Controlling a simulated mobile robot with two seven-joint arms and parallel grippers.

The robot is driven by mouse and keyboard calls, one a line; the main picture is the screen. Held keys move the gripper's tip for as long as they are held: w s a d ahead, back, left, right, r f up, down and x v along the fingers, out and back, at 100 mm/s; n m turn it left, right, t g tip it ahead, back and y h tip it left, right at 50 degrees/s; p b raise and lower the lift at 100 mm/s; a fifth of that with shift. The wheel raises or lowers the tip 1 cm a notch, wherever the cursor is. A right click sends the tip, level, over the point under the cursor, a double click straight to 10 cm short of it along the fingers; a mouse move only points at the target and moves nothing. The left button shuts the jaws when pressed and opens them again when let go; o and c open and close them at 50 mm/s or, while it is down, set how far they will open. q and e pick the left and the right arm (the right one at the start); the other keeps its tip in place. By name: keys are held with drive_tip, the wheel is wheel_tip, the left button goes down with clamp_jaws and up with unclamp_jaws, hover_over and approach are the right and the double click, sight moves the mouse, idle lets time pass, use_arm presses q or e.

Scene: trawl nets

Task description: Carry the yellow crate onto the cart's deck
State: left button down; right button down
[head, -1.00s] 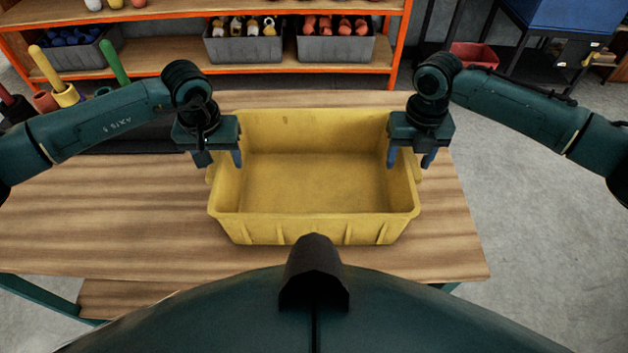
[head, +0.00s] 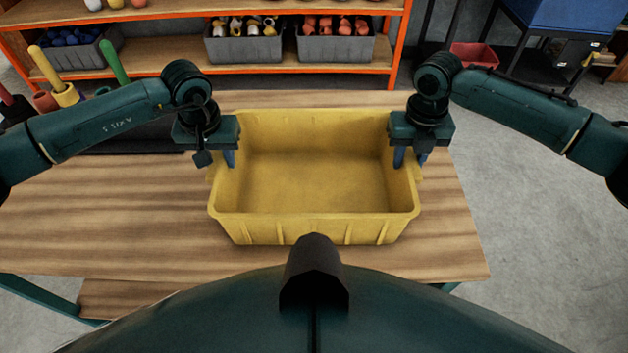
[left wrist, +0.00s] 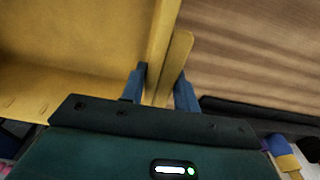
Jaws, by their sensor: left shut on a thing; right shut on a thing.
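The yellow crate (head: 315,185) is empty and upright on the wooden table, near its right end. My left gripper (head: 226,158) is shut on the crate's left side. In the left wrist view the blue fingers of this gripper (left wrist: 160,88) stand on either side of the crate's wall and handle ledge (left wrist: 176,60). My right gripper (head: 404,157) is shut on the crate's right side. Its grip is partly hidden by the gripper body. No cart is in view.
The wooden table (head: 90,215) has free room to the left of the crate. An orange-framed shelf (head: 160,66) with grey bins stands behind it. A red bin (head: 474,56) stands at the back right. Grey floor (head: 540,220) lies open on the right.

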use_arm(q)
drive_tip(key=shift+w+r, duration=0.1)
drive_tip(key=shift+r, duration=0.05)
use_arm(e)
drive_tip(key=shift+r, duration=0.15)
